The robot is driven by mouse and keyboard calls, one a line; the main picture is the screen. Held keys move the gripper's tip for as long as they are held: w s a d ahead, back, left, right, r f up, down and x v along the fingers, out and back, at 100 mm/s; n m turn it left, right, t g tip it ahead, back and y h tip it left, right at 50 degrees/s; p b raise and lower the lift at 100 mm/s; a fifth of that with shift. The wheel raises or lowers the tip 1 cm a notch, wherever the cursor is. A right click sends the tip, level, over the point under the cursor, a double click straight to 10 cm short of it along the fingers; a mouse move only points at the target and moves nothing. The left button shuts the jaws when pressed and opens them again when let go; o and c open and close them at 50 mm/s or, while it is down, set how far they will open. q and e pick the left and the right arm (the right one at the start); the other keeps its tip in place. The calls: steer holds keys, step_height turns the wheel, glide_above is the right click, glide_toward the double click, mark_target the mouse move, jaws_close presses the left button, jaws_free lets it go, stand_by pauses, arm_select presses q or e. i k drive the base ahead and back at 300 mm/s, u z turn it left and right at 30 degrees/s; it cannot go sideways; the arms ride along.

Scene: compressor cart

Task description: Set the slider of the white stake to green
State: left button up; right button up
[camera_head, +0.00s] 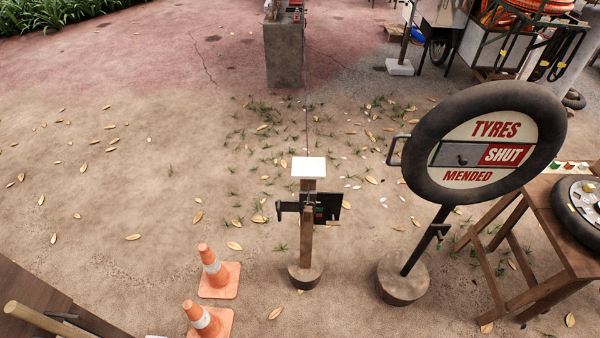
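A wooden stake (306,240) with a white square top (308,167) stands upright on a round wooden base (305,276) near the picture's middle. A dark crosswise slider plate (328,207) sits behind its post, with small red and green patches near the post. A dark end (280,211) sticks out to the left. The post hides part of the plate, so I cannot tell which colour the slider is set to. Neither of my grippers is in view.
A round "TYRES SHUT MENDED" sign (485,128) stands close on the right, beside a wooden table (565,232). Two orange cones (218,272) (205,322) stand front left. A concrete block (285,55) is at the back.

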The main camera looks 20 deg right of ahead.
mark_target(295, 207)
steer(key=u, duration=0.55)
steer(key=k, duration=1.3)
steer(key=u, duration=0.8)
steer(key=i, duration=1.3)
steer(key=z, duration=0.85)
